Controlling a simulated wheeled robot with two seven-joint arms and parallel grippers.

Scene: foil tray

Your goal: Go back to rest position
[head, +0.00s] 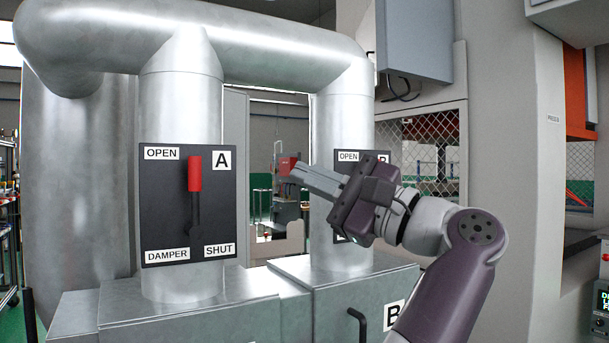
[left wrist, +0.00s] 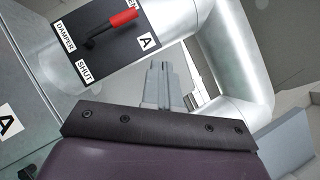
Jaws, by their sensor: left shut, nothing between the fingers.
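My left gripper (head: 303,174) is shut and empty, held in the air in front of damper panel B (head: 347,157). It hides most of that panel, including its lever. The shut fingers also show in the left wrist view (left wrist: 157,82), apart from the pipes. Damper panel A (head: 160,215) is to the left of the gripper, on a vertical pipe. Its red-handled lever (head: 194,174) points up towards the OPEN label. The lever also shows in the left wrist view (left wrist: 121,19). My right gripper is not in view.
A large metal duct (head: 250,45) arches over both panels. Metal boxes (head: 180,315) stand below, with a black handle (head: 358,325) on the one marked B. A grey wall cabinet (head: 415,40) and a beige column (head: 500,130) are at the right.

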